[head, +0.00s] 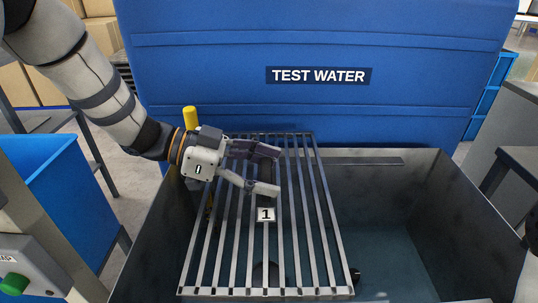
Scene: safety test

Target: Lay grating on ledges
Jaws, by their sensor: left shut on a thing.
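The grey metal grating (323,209), with parallel bars and a white label "1" (266,214), lies over the left half of a dark open tank (450,220). My left gripper (268,172) comes in from the upper left, shut on the dark grip part of the grating near its far half. A narrow ledge strip (365,160) shows along the tank's far inner wall, right of the grating. The grating looks roughly level; I cannot tell whether its ends touch the ledges. The near ledge is not clearly visible. My right gripper is not in view.
A large blue container marked "TEST WATER" (318,76) stands behind the tank. A yellow post (190,118) rises near the tank's far left corner. A blue bin (45,190) and a panel with a green button (14,283) stand left. The tank's right half is uncovered.

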